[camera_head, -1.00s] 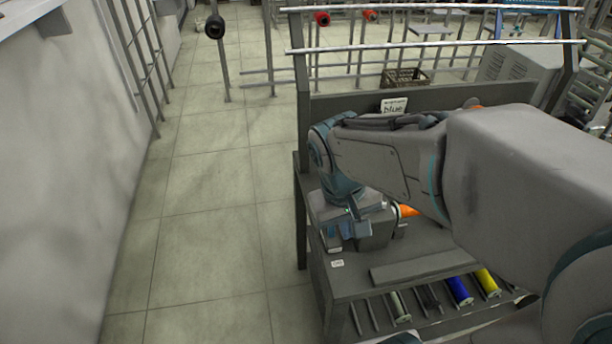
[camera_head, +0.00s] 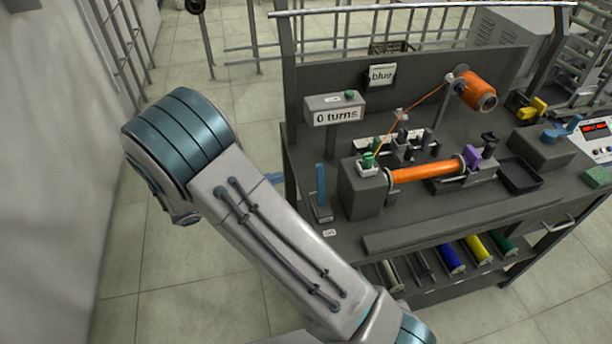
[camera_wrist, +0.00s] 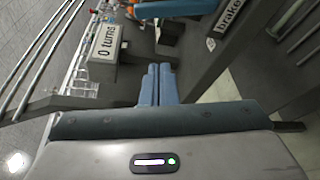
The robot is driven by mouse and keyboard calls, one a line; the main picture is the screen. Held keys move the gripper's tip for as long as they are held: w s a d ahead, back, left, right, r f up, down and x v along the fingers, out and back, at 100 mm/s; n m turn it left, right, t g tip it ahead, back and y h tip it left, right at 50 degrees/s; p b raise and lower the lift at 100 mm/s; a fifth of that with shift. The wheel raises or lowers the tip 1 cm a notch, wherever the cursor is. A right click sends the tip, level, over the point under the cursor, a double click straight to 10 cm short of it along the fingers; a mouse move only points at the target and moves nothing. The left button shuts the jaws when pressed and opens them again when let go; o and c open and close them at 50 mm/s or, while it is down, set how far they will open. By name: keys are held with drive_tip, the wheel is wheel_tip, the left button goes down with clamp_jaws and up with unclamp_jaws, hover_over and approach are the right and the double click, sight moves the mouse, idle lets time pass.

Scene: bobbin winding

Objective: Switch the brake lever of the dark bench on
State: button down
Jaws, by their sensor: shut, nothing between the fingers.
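The dark bench (camera_head: 420,235) fills the right half of the head view. The brake lever (camera_head: 320,185) is a blue upright paddle on a small base at the bench's left end, with a small white label in front. In the wrist view the blue lever (camera_wrist: 178,8) shows at the top edge, partly cut off, near a label reading "Brake" (camera_wrist: 230,17). My gripper (camera_wrist: 159,72) is shut and empty, its blue fingers pointing toward the lever with a gap between. In the head view only a blue bit of the gripper (camera_head: 274,178) shows, left of the lever; my arm hides the rest.
A counter box reading "0 turns" (camera_head: 336,115) stands behind the lever. The winder's grey block (camera_head: 362,190) and orange bobbin (camera_head: 425,172) are close on its right. A "blue" sign (camera_head: 381,75) hangs on the back panel. Open floor (camera_head: 180,150) lies left of the bench.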

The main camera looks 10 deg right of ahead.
sight(321, 187)
drive_tip(key=shift+w+a+f+t, duration=0.25)
drive_tip(key=shift+a+t, duration=0.15)
drive_tip(key=shift+d, duration=0.1)
drive_tip(key=p+x, duration=0.1)
drive_tip(key=x, duration=0.9)
drive_tip(key=shift+s+d+r+p, duration=0.1)
drive_tip(key=shift+r+p, duration=0.15)
drive_tip(key=shift+p, duration=0.1)
drive_tip(key=s, duration=0.1)
drive_tip(key=s+r, duration=0.1)
drive_tip(key=shift+s+p, duration=0.3)
drive_tip(key=shift+p, duration=0.05)
drive_tip(key=shift+s+r, duration=0.1)
drive_tip(key=shift+s, duration=0.45)
drive_tip(key=shift+a, duration=0.3)
